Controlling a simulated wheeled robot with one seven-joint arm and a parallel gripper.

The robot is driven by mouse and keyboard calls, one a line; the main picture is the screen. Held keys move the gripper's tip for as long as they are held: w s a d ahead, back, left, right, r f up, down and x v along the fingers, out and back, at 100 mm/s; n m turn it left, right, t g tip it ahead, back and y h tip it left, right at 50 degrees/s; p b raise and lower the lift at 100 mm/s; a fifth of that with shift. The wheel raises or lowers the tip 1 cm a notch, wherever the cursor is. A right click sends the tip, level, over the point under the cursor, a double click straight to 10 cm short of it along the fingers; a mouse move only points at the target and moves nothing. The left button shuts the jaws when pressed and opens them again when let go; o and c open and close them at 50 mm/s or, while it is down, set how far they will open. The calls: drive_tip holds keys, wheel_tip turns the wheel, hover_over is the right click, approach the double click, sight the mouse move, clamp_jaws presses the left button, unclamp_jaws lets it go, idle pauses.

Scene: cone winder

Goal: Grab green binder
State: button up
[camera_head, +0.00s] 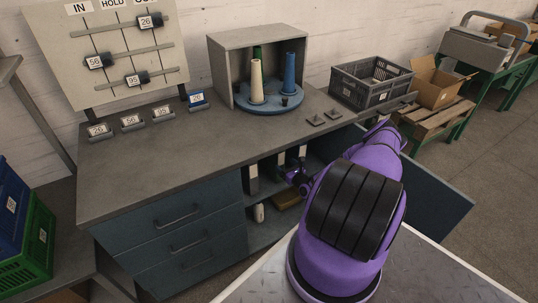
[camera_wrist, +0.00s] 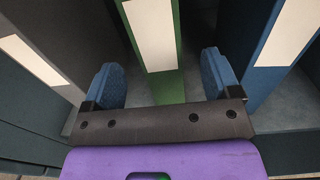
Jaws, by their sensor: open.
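The green binder (camera_wrist: 164,75) stands upright in the wrist view, its spine with a white label facing me. My gripper (camera_wrist: 162,82) is open, with one blue fingertip on each side of the spine's line. The spine shows between the fingers, and I cannot tell how far the fingertips are from it. In the head view my gripper (camera_head: 294,176) is at the open front of the cabinet, small and partly hidden by my arm. The binders there show mostly as white labels, and their colours are hard to tell.
A blue binder (camera_wrist: 270,50) stands right of the green one, with a gap between. A dark binder (camera_wrist: 35,55) stands at left. The open cabinet door (camera_head: 440,195) is to the right of my arm. The worktop (camera_head: 190,145) lies above the cabinet.

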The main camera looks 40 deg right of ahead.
sight(281, 161)
drive_tip(key=shift+w+d, duration=0.2)
drive_tip(key=shift+w, duration=0.95)
drive_tip(key=shift+w+d, duration=0.2)
drive_tip(key=shift+w, duration=0.9)
drive_tip(key=shift+w+d, duration=0.2)
drive_tip(key=shift+w, duration=0.95)
drive_tip(key=c, duration=1.3)
drive_tip(key=shift+r, duration=0.1)
drive_tip(key=shift+c, duration=0.2)
